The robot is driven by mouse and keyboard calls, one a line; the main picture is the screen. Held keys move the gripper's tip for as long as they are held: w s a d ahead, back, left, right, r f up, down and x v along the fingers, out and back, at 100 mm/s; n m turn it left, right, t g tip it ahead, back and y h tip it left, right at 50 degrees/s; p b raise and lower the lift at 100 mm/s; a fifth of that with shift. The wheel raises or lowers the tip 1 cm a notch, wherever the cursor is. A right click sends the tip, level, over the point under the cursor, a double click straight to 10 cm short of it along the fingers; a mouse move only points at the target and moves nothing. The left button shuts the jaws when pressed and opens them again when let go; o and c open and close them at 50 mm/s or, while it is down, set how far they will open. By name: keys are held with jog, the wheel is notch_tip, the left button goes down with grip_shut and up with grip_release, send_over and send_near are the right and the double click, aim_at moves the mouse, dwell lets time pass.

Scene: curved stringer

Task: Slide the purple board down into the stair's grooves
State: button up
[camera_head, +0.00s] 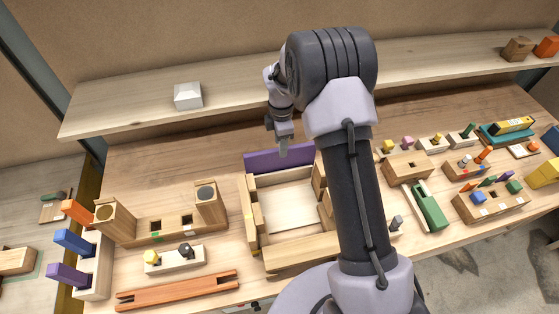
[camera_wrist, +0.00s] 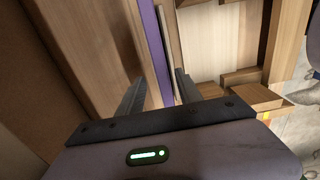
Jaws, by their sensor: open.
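The purple board (camera_head: 262,161) stands upright on edge at the back end of the wooden stair (camera_head: 302,254), a box-like frame with stepped blocks along its sides. Whether its ends sit in the grooves cannot be told. My gripper (camera_head: 284,150) is over the board, pointing down. In the wrist view the board (camera_wrist: 154,45) shows as a thin purple strip running between my two open fingers (camera_wrist: 158,92), one on each side of it. The pale floor of the stair (camera_wrist: 213,35) lies to the right. My arm hides part of the stair's right side.
A shelf (camera_head: 240,92) with a white block (camera_head: 188,95) runs behind the bench. A two-post wooden block (camera_head: 165,226) and an orange-brown bar (camera_head: 178,290) are at left. Several small fixtures, including a green piece (camera_head: 430,207), fill the right. My arm covers the middle right.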

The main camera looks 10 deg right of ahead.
aim_at(280, 161)
jog(key=f, duration=0.5)
jog(key=shift+s+a+f+b, duration=0.15)
jog(key=shift+s+f+b, duration=0.05)
jog(key=shift+f+b, duration=0.15)
jog(key=shift+s+r, duration=0.1)
jog(key=shift+r, duration=0.05)
jog(key=shift+c, duration=0.6)
grip_shut()
